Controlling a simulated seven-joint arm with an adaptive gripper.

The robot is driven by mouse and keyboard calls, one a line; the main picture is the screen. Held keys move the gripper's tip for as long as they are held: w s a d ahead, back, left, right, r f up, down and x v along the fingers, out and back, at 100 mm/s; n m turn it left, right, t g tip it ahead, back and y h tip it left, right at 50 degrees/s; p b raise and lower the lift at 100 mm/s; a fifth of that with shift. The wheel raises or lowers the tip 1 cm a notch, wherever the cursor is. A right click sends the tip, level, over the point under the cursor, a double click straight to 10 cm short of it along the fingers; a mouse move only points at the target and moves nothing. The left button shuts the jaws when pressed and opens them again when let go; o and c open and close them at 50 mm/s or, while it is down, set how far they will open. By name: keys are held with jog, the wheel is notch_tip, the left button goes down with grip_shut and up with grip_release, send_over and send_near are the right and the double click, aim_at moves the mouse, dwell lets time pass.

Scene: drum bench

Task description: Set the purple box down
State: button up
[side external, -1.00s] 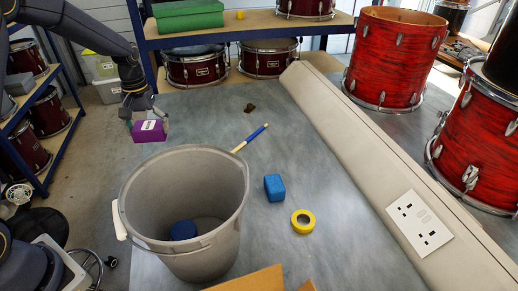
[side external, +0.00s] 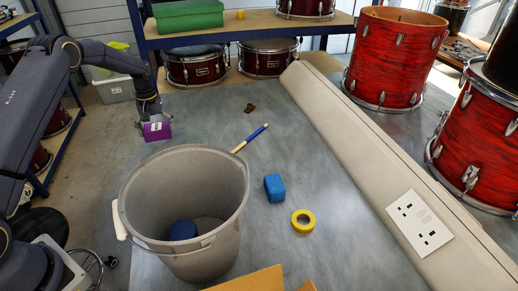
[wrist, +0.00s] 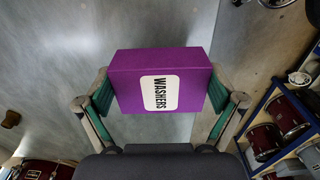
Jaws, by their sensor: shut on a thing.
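The purple box (side external: 157,131) with a white label is in my gripper, at the left behind the grey bucket in the side view. In the wrist view the purple box (wrist: 200,65) reads "WASHERS" and sits between the green-padded fingers. My gripper (wrist: 160,98) is shut on it, a finger against each end. In the side view my gripper (side external: 152,124) is over the far left part of the grey bench top (side external: 215,112). I cannot tell for sure whether the box touches the surface.
A grey bucket (side external: 135,190) with a blue thing (side external: 184,230) inside stands in front. A blue-handled tool (side external: 252,137), a blue block (side external: 274,187), yellow tape (side external: 303,232) and a small brown thing (side external: 249,107) lie on the bench. Beige trunking (side external: 370,150) runs along the right. Bench near the box is clear.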

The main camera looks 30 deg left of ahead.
aim_at(160, 138)
jog(key=shift+w+a+f, duration=0.1)
jog(key=shift+w+f, duration=0.1)
jog(key=shift+f, duration=0.1)
jog(key=shift+w+f, duration=0.1)
jog(key=shift+f, duration=1.5)
jog(key=shift+f, duration=0.1)
jog(key=o, duration=0.9)
jog(key=shift+c, duration=0.2)
